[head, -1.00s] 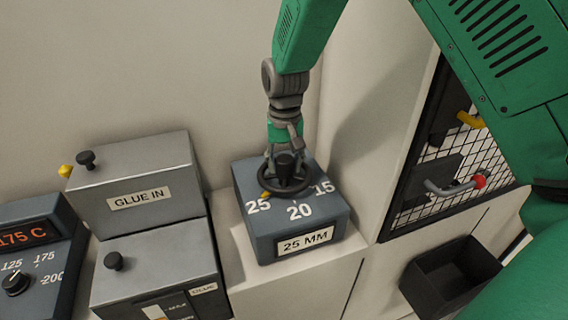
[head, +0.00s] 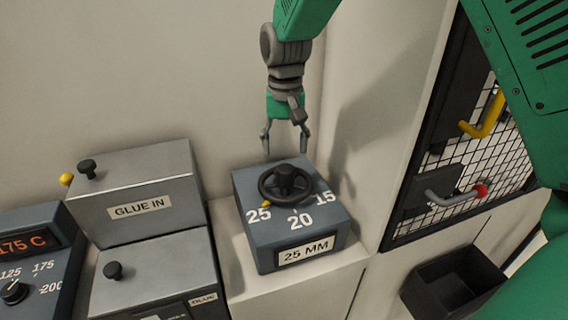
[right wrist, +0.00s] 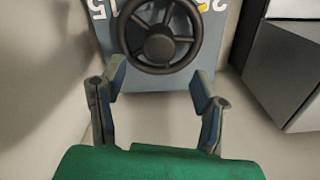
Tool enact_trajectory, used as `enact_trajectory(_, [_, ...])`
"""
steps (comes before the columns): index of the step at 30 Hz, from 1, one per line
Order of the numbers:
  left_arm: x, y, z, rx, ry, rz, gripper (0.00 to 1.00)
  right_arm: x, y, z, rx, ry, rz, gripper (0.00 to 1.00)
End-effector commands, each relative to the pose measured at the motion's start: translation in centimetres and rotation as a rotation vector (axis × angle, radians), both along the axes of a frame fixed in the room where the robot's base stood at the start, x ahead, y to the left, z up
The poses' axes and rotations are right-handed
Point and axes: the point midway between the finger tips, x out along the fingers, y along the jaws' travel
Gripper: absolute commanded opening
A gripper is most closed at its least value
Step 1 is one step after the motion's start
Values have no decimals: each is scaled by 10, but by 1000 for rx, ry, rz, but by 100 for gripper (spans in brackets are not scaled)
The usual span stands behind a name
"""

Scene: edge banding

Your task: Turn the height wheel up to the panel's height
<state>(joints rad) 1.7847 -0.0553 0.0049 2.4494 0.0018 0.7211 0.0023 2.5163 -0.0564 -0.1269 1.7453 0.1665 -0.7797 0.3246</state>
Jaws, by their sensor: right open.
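The black height wheel (head: 286,183) sits on top of a blue-grey box marked 25, 20 and 15. Its yellow pointer (head: 266,204) is at the 25 mark. A plate (head: 306,251) on the box front reads 25 MM. My right gripper (head: 286,152) is open and empty above and behind the wheel, apart from it. In the right wrist view the wheel (right wrist: 160,35) lies beyond the two spread fingers (right wrist: 158,88). My left gripper is not in view. No panel can be made out.
A grey GLUE IN box (head: 135,200) and a control unit showing 175 C (head: 25,245) stand to the left. A mesh guard (head: 470,160) with yellow and red-tipped handles is on the right, above a dark open bin (head: 452,285). A wall stands close behind.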

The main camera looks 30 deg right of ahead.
Motion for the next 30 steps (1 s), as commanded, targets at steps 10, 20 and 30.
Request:
enact_trajectory(10, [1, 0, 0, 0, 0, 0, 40, 2, 0, 42, -2, -1, 1, 56])
enact_trajectory(20, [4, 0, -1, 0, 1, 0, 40, 2, 0, 44, -1, 0, 0, 56])
enact_trajectory(30, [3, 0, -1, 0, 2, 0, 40, 1, 0, 43, -1, 0, 0, 56])
